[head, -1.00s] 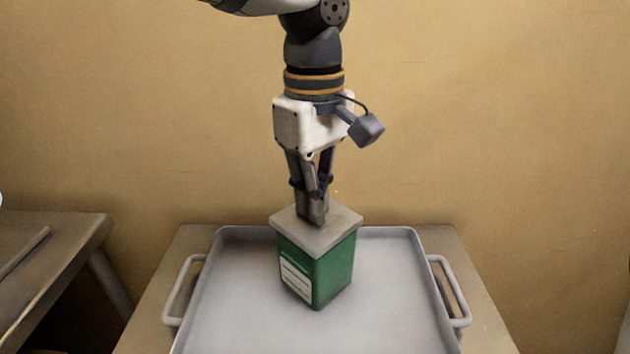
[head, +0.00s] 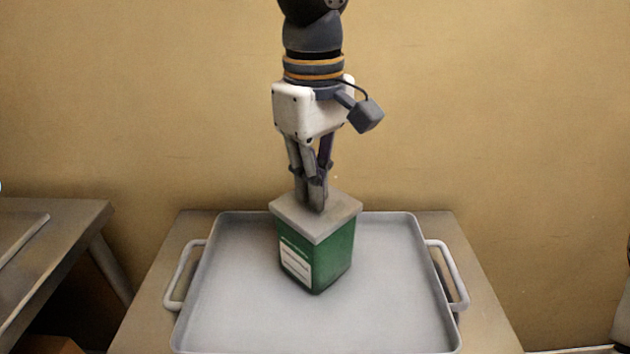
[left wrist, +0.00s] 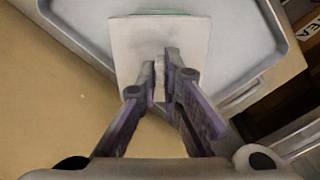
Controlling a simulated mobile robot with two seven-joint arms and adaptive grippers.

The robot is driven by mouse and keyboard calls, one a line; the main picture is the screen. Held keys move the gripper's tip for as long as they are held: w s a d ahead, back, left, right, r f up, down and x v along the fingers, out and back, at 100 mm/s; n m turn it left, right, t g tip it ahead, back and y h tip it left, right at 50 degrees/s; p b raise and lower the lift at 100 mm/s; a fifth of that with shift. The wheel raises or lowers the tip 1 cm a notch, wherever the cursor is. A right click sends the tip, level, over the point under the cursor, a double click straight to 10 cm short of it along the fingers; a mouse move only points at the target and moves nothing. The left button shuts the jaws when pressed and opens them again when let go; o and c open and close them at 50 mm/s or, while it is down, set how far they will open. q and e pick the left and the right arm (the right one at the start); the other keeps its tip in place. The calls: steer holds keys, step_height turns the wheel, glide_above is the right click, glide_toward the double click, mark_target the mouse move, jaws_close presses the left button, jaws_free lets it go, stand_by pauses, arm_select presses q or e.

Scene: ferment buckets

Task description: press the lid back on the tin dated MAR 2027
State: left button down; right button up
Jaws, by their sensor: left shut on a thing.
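A green tin (head: 328,262) with a white label (head: 296,263) stands upright on a grey tray. The label's writing is too small to read. A square grey lid (head: 335,217) lies across the tin's top; I cannot tell whether it is fully seated. My left gripper (head: 317,207) points down above the lid and is shut on the lid's small grip (left wrist: 159,78). In the left wrist view the lid (left wrist: 133,45) is below the fingers, and a thin green edge of the tin (left wrist: 160,13) shows beyond it. My right gripper is not in view.
The tray (head: 225,290) has raised rims and a handle on each side, and is otherwise empty. It rests on a table (head: 150,310) before a plain wall. Another table (head: 60,230) stands at left. A lettered box (left wrist: 307,22) shows in the wrist view's corner.

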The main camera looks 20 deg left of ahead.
arm_select(q)
steer(key=shift+f, duration=0.55)
stand_by(1.3)
steer(key=c, duration=1.7)
jaws_free()
steer(key=shift+o, duration=0.7)
steer(key=o, duration=0.4)
steer(key=shift+c, duration=0.2)
